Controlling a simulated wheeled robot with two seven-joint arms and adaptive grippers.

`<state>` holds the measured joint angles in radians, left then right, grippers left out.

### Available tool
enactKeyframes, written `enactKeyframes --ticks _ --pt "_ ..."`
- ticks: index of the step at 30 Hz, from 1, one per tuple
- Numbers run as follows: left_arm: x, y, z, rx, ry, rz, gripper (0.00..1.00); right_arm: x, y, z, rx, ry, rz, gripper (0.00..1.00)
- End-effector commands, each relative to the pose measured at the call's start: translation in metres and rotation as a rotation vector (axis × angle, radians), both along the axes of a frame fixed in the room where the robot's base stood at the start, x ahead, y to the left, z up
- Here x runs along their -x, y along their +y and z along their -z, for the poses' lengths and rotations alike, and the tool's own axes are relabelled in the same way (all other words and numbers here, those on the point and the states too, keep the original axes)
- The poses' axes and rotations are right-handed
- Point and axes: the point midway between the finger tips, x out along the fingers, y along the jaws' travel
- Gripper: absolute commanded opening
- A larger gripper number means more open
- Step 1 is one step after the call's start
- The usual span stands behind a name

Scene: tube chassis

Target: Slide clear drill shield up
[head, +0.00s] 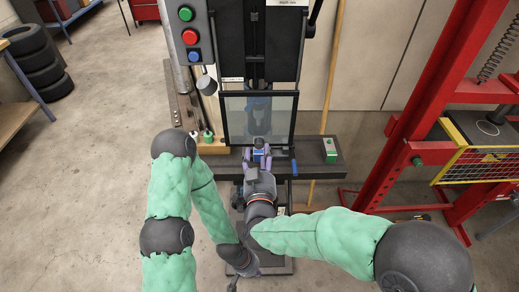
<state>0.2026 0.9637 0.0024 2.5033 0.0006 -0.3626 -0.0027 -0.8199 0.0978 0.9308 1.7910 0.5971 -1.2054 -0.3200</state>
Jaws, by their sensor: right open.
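The clear drill shield (282,116) is a see-through pane in a dark frame. It hangs upright in front of the drill press (257,45), low over the work table. My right gripper (257,157) is open at the middle of the shield's lower edge, its fingers pointing toward it. A small blue piece shows between the fingers; I cannot tell whether they touch it or the shield. My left gripper (232,285) is low in the picture, well below the table and away from the shield. It is small and partly hidden by its wrist, so its jaws are unclear.
A control box with green, red and blue buttons (189,37) is left of the press. The dark work table (318,153) carries a small green box (330,150). A red frame (440,100) with a yellow mesh guard stands right. Tyres (40,60) are stacked far left. Open floor lies left.

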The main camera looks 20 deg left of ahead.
Motion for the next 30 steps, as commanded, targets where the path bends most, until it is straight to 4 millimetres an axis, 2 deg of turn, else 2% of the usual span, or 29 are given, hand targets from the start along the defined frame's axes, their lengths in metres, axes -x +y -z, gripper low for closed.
enactKeyframes --ticks 3,7,19,20,25,30 --pt "0.0 0.0 0.006 0.0 0.0 0.0 0.0 -0.018 0.004 0.002 -0.001 0.001 0.002 0.5" --pt "0.0 0.0 0.008 0.0 0.0 0.0 0.0 -0.03 0.008 0.001 -0.001 0.0 0.001 0.5" --pt "0.0 0.0 0.009 0.0 0.0 0.0 0.0 -0.037 0.01 0.0 0.0 0.0 0.0 0.5" --pt "0.0 0.0 0.009 0.0 0.0 0.0 0.0 -0.037 0.01 0.0 0.0 0.0 0.0 0.48" --pt "0.0 0.0 0.009 0.0 0.0 0.0 0.0 -0.037 0.01 0.0 0.0 0.0 0.0 0.0" --pt "0.0 0.0 0.009 0.0 0.0 0.0 0.0 -0.037 0.01 0.0 0.0 0.001 0.0 0.0"
